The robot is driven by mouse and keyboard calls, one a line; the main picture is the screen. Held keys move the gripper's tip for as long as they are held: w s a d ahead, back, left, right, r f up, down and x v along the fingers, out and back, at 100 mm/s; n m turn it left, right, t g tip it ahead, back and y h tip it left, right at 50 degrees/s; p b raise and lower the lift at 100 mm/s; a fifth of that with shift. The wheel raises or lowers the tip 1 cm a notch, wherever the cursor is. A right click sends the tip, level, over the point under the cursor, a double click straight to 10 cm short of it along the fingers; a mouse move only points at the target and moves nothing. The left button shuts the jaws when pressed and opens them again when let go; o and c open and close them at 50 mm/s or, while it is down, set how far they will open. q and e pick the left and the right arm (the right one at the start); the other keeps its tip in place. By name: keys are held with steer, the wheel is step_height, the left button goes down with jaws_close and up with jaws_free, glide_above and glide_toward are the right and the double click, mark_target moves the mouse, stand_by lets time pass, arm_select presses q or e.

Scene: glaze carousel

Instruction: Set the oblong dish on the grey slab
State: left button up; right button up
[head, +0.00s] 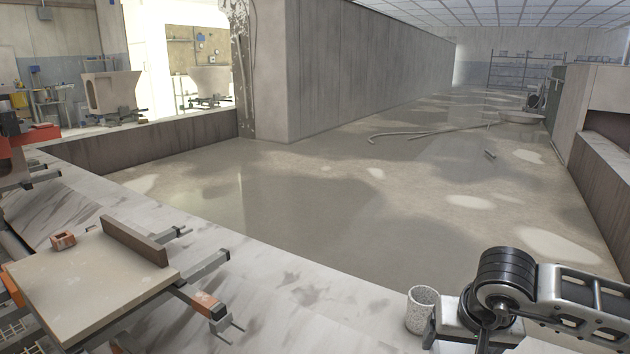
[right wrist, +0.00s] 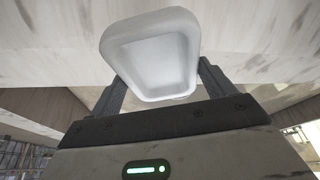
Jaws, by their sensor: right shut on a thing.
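The oblong dish (right wrist: 150,55) is white with rounded corners and a raised rim. In the right wrist view it sits between the two dark fingers of my right gripper (right wrist: 160,80), which is shut on it. The dish is not clearly visible in the head view, where my right arm comes in at the lower right. A flat, square beige-grey slab (head: 85,285) lies at the lower left of the head view, well to the left of my right arm. My left gripper is out of view.
Metal arms with orange ends stick out around the slab. A speckled cup (head: 422,308) stands beside my right arm.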

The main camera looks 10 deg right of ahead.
steer(key=a+r+n+y, duration=0.1)
steer(key=a+r+n, duration=0.3)
steer(key=a, duration=0.5)
arm_select(q)
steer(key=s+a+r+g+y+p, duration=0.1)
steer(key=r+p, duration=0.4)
steer(key=p, duration=0.8)
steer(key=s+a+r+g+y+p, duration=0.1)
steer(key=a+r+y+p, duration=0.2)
steer(key=p, duration=1.1)
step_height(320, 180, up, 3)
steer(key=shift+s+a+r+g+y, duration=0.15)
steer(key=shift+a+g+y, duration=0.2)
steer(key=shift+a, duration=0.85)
arm_select(e)
steer(key=w+v, duration=0.2)
steer(key=v, duration=1)
steer(key=w+r+v, duration=0.1)
steer(key=w+v, duration=0.1)
steer(key=v, duration=1)
steer(key=shift+w+r, duration=0.15)
steer(key=shift+r, duration=0.2)
